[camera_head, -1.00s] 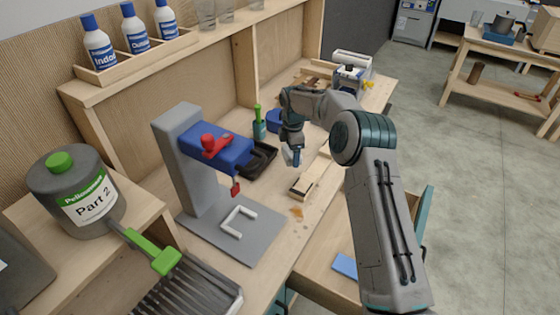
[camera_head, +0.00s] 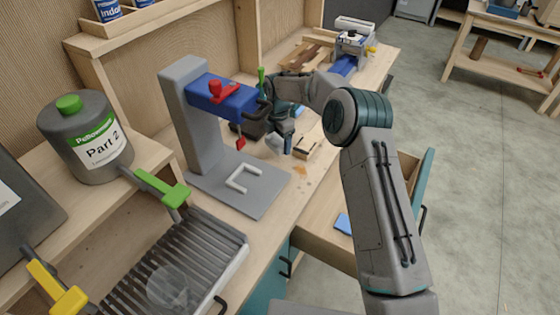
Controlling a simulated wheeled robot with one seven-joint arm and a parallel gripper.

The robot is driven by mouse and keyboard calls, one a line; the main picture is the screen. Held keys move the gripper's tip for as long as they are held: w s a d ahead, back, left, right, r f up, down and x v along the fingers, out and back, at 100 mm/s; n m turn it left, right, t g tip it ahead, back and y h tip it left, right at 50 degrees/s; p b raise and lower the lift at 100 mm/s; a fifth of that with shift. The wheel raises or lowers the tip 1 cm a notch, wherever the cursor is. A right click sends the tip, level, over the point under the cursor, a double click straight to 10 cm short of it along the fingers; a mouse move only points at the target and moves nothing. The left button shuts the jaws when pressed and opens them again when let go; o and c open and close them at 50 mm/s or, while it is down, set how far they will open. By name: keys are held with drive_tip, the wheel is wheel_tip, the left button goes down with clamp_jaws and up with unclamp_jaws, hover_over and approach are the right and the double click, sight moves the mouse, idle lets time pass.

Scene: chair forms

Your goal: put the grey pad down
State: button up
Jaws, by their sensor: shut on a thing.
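My gripper (camera_head: 283,147) points down over the workbench, just right of the blue arm of the grey press-like stand. It is shut on a small light-grey piece, which I take to be the grey pad (camera_head: 273,142). The pad shows at the left of the fingertips, partly hidden by them. It is small in the picture, and I cannot tell whether it touches the bench top (camera_head: 300,183).
The grey stand (camera_head: 203,150) with a red lever (camera_head: 223,91) is close on the left. A wooden block (camera_head: 307,149) lies just right of my gripper. A ribbed tray (camera_head: 175,270) is in front. An open drawer (camera_head: 325,232) juts out at the right.

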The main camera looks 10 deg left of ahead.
sight(279, 141)
drive_tip(key=shift+s+f, duration=0.2)
drive_tip(key=shift+s, duration=0.1)
drive_tip(key=shift+s+f, duration=0.1)
drive_tip(key=shift+f, duration=0.1)
drive_tip(key=shift+d+f+b, duration=0.1)
drive_tip(key=shift+f+b, duration=0.8)
drive_tip(key=shift+f, duration=0.9)
drive_tip(key=shift+f, duration=0.1)
drive_tip(key=shift+f, duration=0.2)
drive_tip(key=o, duration=1)
drive_tip(key=shift+r, duration=0.1)
drive_tip(key=shift+c, duration=0.2)
wheel_tip(279, 141, up, 12)
drive_tip(key=shift+r+b, duration=0.2)
drive_tip(key=shift+b, duration=0.8)
